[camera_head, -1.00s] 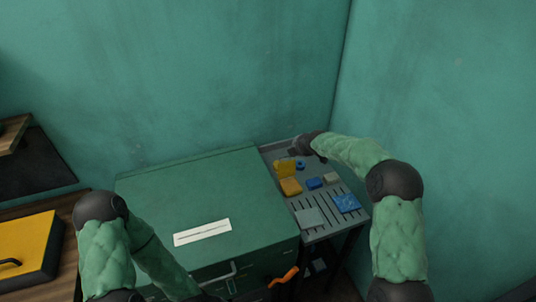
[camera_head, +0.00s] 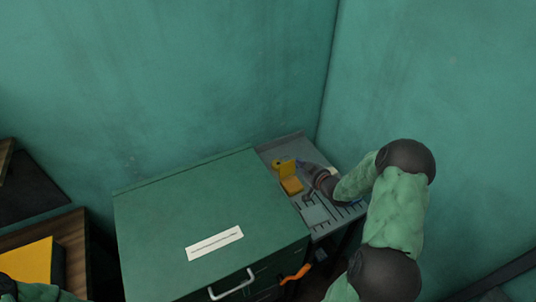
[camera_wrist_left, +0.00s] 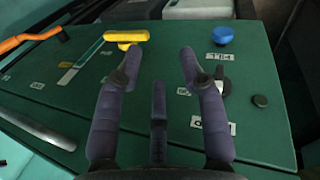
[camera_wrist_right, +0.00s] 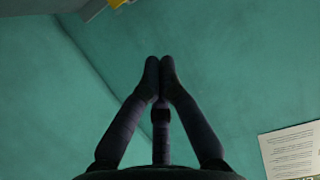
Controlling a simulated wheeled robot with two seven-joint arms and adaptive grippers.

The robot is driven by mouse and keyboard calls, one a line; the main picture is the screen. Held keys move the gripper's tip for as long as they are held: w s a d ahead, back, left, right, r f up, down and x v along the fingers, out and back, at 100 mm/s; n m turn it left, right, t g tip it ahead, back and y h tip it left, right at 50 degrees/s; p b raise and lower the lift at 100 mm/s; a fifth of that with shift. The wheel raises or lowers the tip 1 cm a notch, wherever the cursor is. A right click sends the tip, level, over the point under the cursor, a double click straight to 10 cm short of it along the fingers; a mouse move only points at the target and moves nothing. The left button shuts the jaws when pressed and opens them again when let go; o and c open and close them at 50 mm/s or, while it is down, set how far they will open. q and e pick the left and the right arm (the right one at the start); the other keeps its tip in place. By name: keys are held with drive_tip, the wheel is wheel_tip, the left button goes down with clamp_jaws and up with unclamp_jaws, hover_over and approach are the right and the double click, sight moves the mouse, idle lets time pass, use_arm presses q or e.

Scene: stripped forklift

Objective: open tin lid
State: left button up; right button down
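A small yellow tin (camera_head: 291,185) sits on the grey slotted tray, with a yellow flap, apparently its lid, standing up at its back (camera_head: 285,167). My right gripper (camera_head: 307,196) is just right of the tin, over the tray; I cannot tell whether it touches anything. In the right wrist view its fingertips (camera_wrist_right: 160,62) meet with nothing between them, and a yellow bit shows at the top edge. My left gripper (camera_wrist_left: 155,58) is open and empty above a dark green panel in the left wrist view; it is outside the head view.
The grey tray (camera_head: 283,145) stands right of a green cabinet (camera_head: 180,200) with a white label. Green walls close in behind and right. The panel carries a yellow handle (camera_wrist_left: 126,37) and a blue knob (camera_wrist_left: 222,35). A paper sheet (camera_wrist_right: 292,150) is on the wall.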

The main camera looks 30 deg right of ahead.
hover_over(286, 164)
wheel_tip(286, 164, down, 5)
drive_tip(key=shift+d+f, duration=0.1)
drive_tip(key=shift+w+f, duration=0.35)
drive_tip(key=shift+f, duration=0.5)
